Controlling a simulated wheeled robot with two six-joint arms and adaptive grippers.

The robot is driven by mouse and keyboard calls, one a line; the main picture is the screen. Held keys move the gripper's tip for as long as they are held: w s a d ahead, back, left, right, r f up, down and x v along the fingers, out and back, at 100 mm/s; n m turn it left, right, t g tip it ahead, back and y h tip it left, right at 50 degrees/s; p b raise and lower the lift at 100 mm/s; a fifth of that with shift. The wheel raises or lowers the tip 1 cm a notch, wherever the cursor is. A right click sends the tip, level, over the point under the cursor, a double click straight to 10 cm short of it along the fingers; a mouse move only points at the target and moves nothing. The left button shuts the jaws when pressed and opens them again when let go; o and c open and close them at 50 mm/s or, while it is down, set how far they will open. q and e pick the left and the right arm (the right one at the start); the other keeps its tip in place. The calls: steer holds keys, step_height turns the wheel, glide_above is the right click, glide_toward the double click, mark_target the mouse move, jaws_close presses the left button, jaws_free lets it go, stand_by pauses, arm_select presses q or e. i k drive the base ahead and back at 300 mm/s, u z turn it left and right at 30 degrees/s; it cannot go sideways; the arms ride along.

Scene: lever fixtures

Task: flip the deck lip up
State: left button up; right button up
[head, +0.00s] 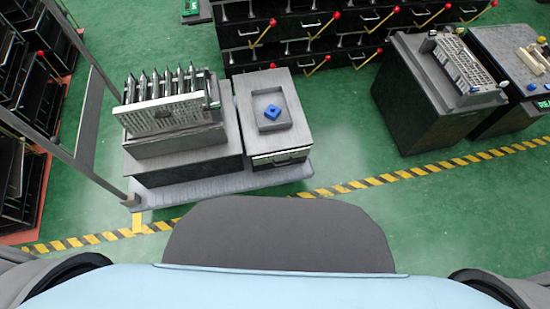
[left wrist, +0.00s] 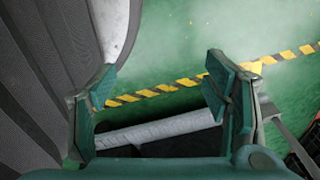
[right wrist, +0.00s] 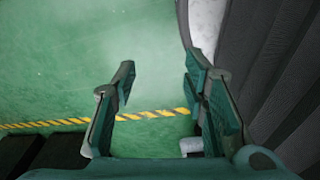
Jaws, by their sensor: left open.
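I cannot tell for certain which part is the deck lip. In the head view a low grey platform (head: 222,183) lies flat on the floor, with fixtures standing on it. In the left wrist view a pale grey edge (left wrist: 160,132) lies beyond the fingers. My left gripper (left wrist: 160,82) is open and empty, above the floor and apart from that edge. My right gripper (right wrist: 158,80) is open and empty over the green floor. Neither gripper shows in the head view.
Dark cabinets (head: 427,100) stand at right. Shelves (head: 300,40) with red-knobbed levers line the back. Yellow-black tape (head: 350,187) crosses the floor. The floor at centre right is clear.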

mark_target(300, 152)
steer(key=k, duration=1.35)
steer(key=u, duration=0.35)
steer(key=i, duration=0.4)
steer(key=u, duration=1)
steer(key=i, duration=1)
steer(key=z, duration=0.55)
steer(key=i, duration=0.85)
steer(key=z, duration=0.85)
